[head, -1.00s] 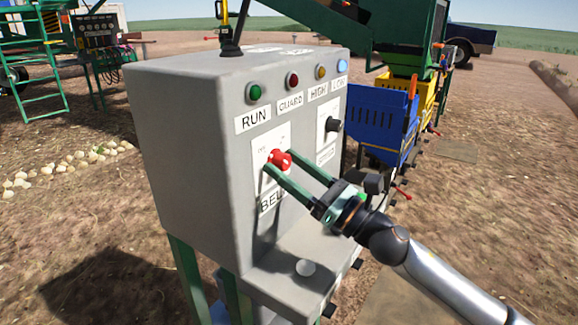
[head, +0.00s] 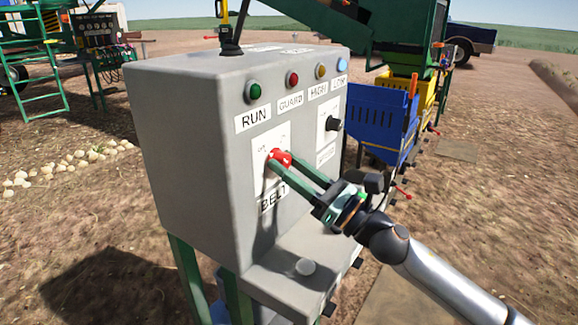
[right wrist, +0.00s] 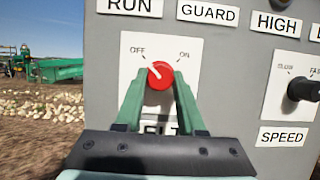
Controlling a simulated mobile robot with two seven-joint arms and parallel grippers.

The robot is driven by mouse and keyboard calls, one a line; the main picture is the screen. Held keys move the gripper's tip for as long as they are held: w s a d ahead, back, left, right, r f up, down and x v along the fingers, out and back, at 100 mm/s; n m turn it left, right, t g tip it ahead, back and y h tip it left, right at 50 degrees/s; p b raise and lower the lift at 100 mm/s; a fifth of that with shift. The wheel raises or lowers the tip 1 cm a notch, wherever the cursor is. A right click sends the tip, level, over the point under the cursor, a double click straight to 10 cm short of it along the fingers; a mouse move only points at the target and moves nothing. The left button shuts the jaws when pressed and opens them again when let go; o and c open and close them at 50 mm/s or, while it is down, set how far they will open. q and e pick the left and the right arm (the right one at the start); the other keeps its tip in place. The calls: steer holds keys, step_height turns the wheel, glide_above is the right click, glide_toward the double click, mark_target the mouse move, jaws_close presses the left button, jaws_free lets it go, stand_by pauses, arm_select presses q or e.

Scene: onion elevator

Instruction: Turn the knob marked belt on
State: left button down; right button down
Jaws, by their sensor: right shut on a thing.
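The red belt knob (head: 279,158) sits on a white plate on the front of a grey control box (head: 185,150). In the right wrist view the knob (right wrist: 160,75) has a white pointer mark slanting to the upper left, towards OFF; ON is printed at the upper right. The label below it is partly hidden by my fingers. My right gripper (head: 281,160) has its green fingers shut on the knob, one on each side; it also shows in the right wrist view (right wrist: 160,84). My left gripper is out of view.
A black speed knob (head: 333,124) is right of the belt knob. Green, red, amber and blue lamps line the top of the panel. Blue and yellow crates (head: 378,122) stand behind at right.

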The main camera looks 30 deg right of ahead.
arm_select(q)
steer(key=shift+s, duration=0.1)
